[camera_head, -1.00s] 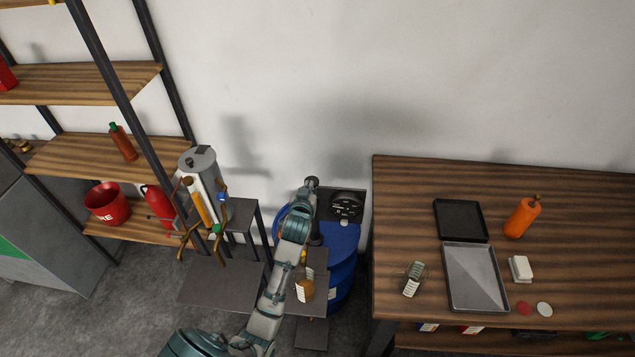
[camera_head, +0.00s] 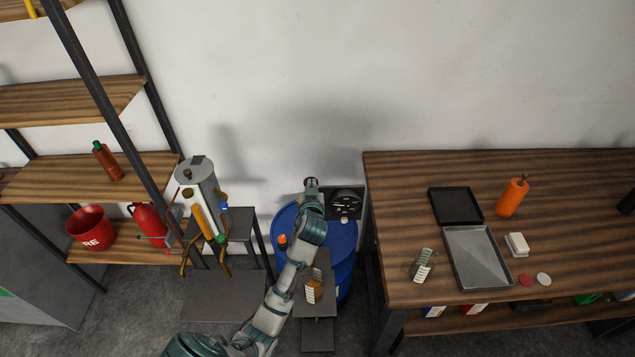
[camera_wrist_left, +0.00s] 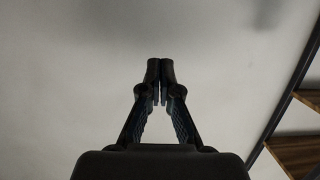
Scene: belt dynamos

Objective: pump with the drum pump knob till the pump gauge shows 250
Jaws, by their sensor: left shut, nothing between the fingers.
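The blue drum (camera_head: 343,246) stands on the floor between the stands and the table. The pump gauge (camera_head: 346,201), a dark dial on a square panel, is at its back; its reading is too small to tell. A small orange-topped knob (camera_head: 282,239) shows on the drum's left, beside my arm; I cannot tell surely if it is the pump knob. My left gripper (camera_head: 311,183) is up over the drum's back, left of the gauge in the picture. In the left wrist view its fingers (camera_wrist_left: 160,68) are shut and empty against the wall. My arm hides part of the drum.
A wooden table (camera_head: 395,215) with trays and an orange bottle (camera_head: 512,197) stands right of the drum. A grey cylinder device (camera_head: 199,185) stands on a stand at left, near a shelf (camera_head: 85,185). A low stand with a brown jar (camera_head: 314,291) is before the drum.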

